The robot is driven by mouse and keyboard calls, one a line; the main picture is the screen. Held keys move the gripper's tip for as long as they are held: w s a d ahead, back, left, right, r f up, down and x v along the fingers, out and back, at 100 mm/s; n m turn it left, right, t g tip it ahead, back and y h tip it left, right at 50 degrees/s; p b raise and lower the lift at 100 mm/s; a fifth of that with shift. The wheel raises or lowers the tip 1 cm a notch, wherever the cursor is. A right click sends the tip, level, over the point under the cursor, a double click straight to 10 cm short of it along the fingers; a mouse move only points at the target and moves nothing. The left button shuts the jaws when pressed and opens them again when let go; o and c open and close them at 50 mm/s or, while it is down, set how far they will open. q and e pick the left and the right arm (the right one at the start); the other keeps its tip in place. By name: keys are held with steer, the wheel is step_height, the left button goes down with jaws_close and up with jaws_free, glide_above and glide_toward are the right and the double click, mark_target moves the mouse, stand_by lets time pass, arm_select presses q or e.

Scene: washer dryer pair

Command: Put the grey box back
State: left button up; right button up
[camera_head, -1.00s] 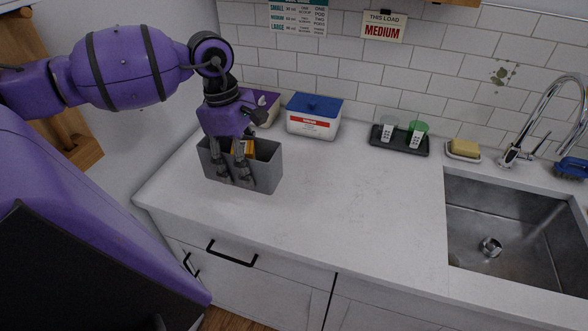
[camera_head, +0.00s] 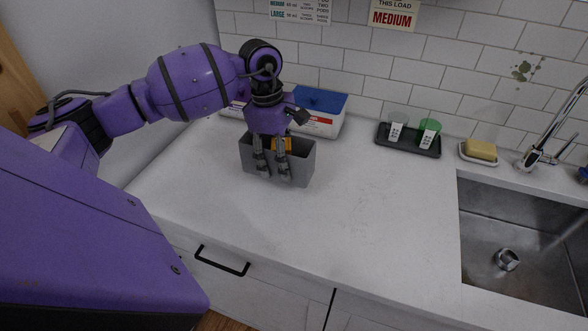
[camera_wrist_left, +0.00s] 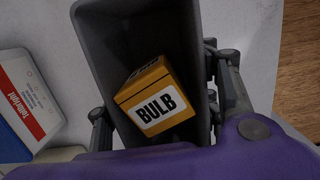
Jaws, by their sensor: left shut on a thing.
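The grey box (camera_head: 302,168) is an open-topped bin at the left part of the white counter, in front of the blue-lidded tub. It looks upright; I cannot tell whether its base touches the counter. My left gripper (camera_head: 272,168) comes down over it and is shut on it. In the left wrist view the fingers sit outside two opposite walls of the grey box (camera_wrist_left: 97,40). A yellow-orange carton marked BULB (camera_wrist_left: 155,98) lies inside it, and a bit of it shows in the head view (camera_head: 282,144). My right gripper is in neither view.
The blue-lidded tub (camera_head: 320,108) stands close behind the box. A dark tray (camera_head: 408,149) with two small cups, a yellow sponge (camera_head: 480,149) and the sink (camera_head: 520,235) are to the right. The counter (camera_head: 380,215) between box and sink is clear.

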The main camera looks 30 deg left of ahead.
arm_select(q)
steer(key=shift+w+d+f, duration=0.1)
steer(key=shift+w+f, duration=0.4)
steer(key=shift+w+f+b, duration=0.25)
steer(key=shift+b, duration=0.05)
step_height(320, 180, down, 3)
steer(key=shift+w+d+f+b, duration=0.1)
steer(key=shift+w+f+b, duration=0.1)
steer(key=shift+b, duration=0.4)
steer(key=shift+r, duration=0.15)
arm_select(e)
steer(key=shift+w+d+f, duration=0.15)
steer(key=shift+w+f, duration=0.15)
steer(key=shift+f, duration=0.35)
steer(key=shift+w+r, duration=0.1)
arm_select(q)
steer(key=o, duration=0.8)
steer(key=shift+f, duration=0.25)
steer(key=o, duration=0.5)
steer(key=shift+c, duration=0.2)
